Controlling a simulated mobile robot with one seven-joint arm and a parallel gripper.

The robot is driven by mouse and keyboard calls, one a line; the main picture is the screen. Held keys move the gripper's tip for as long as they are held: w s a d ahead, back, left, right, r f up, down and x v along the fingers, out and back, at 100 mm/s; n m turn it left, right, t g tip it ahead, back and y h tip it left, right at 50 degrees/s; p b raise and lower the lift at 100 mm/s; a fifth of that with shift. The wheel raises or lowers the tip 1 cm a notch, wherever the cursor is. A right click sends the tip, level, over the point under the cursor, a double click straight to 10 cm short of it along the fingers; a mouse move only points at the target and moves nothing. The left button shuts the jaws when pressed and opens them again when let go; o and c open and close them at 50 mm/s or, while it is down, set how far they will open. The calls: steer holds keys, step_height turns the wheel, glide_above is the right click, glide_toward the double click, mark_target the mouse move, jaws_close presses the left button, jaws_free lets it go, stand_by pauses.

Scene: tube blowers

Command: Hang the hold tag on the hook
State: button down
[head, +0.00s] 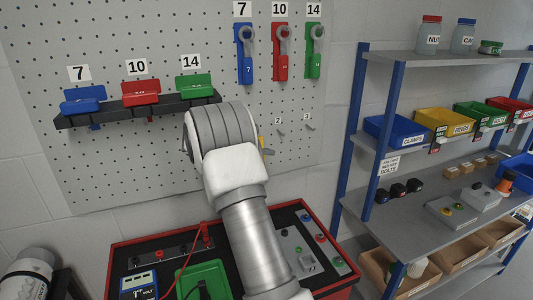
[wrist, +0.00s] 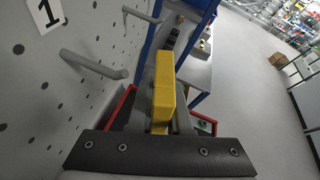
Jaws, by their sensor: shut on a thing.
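The hold tag (wrist: 165,85) is a yellow piece seen nearly edge-on in the wrist view. My gripper (wrist: 164,118) is shut on it, with grey finger parts around it. In the head view only a yellow sliver of the tag (head: 261,142) shows at the right of my wrist; my arm hides the fingers. In the wrist view a grey hook peg (wrist: 95,65) sticks out of the pegboard beside the label 1 (wrist: 45,12). Its rounded tip lies left of the tag, with a visible gap between them in the picture. Any hole in the tag is hidden.
A second peg (wrist: 142,14) stands farther along the pegboard (head: 100,170). Small hooks 2 (head: 281,132) and 3 (head: 310,127) show right of my wrist. A bin rail (head: 90,118) is at left, a red-edged bench (head: 120,252) below, and shelving (head: 440,160) at right.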

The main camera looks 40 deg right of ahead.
steer(key=shift+w+d+f+p, duration=0.1)
steer(key=shift+w+d+p, duration=0.25)
steer(key=shift+w, duration=0.5)
steer(key=shift+w+d+f+p, duration=0.15)
steer(key=shift+w+p, duration=0.45)
steer(key=shift+w, duration=0.3)
steer(key=shift+w+d+f+p, duration=0.1)
steer(key=shift+w+d+p, duration=0.1)
steer(key=shift+w+p, duration=0.45)
steer(key=shift+w+f, duration=0.1)
steer(key=shift+w, duration=0.15)
steer(key=c, duration=0.8)
jaws_free()
steer(key=shift+o, duration=0.2)
